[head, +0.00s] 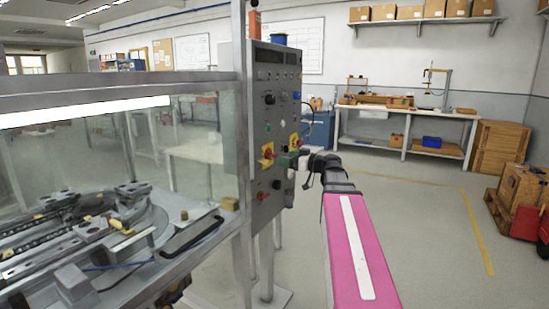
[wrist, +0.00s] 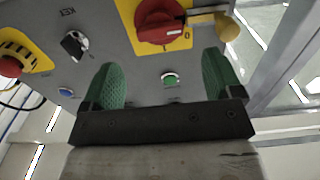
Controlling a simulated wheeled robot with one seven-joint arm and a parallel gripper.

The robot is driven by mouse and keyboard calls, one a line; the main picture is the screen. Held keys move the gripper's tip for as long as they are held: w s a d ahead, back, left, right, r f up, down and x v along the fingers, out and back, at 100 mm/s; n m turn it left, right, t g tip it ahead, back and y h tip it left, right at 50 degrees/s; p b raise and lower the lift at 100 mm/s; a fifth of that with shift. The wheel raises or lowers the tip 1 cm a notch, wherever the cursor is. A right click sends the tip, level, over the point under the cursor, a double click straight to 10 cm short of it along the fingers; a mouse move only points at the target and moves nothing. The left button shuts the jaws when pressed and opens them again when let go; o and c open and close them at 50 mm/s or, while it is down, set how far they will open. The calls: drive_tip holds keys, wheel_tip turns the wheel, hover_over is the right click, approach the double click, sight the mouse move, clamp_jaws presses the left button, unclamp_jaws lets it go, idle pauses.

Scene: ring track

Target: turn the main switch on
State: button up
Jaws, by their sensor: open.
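The main switch looks to be the red rotary knob (wrist: 160,20) on a yellow plate on the grey control panel, at the top of the wrist view. It also shows in the head view (head: 267,153). A brass-coloured piece (wrist: 228,27) sticks out beside it; I cannot tell what it is. My gripper (wrist: 163,72) is open and empty, its green fingers apart in front of the panel. The knob lies beyond the fingertips, not between them. A small green button (wrist: 170,79) shows between the fingers. In the head view my gripper (head: 290,161) is close to the panel.
The panel (head: 262,110) also bears a red button on yellow (wrist: 12,62), a key switch (wrist: 74,43) and a blue button (wrist: 65,92). A glazed machine (head: 120,90) stands left. A workbench (head: 405,112) and crates (head: 497,145) stand behind.

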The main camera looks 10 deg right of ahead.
sight(274, 156)
drive_tip(key=x, duration=0.6)
drive_tip(key=shift+w+a, duration=0.25)
drive_tip(key=shift+a, duration=0.05)
drive_tip(key=c, duration=0.9)
